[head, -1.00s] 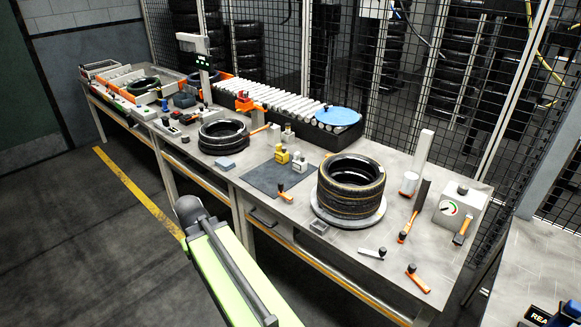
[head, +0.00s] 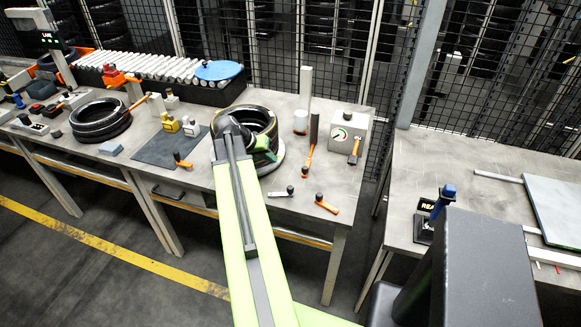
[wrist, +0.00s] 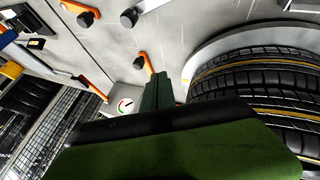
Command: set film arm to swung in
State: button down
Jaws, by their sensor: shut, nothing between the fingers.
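No label marks the film arm, so I cannot tell which lever it is. An orange lever with a black knob (head: 305,173) lies by the turntable's right side, below an upright dark plate (head: 314,130); in the wrist view it seems to be the lever (wrist: 145,64) just beyond my fingers. A second orange lever (head: 328,206) and a grey lever with a black knob (head: 279,194) lie near the front edge. The tyre stack (head: 262,125) stands on the round turntable (wrist: 212,38). My gripper (wrist: 158,92) is shut and empty beside the tyres; in the head view my arm mostly hides it.
A gauge box (head: 346,133) with an orange handle, a white cylinder (head: 300,121) and a pale post (head: 306,88) stand at the bench's right. A single tyre (head: 99,120) and a dark mat (head: 168,148) lie left. Another table (head: 440,165) stands right, past a gap.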

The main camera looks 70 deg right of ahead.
jog(key=b+x, duration=0.8)
jog(key=x, duration=0.2)
jog(key=shift+f, duration=0.35)
jog(key=s, duration=0.2)
jog(key=s+d, duration=0.1)
jog(key=shift+s+d+r, duration=0.1)
jog(key=shift+s+r, duration=0.25)
jog(key=shift+r, duration=0.05)
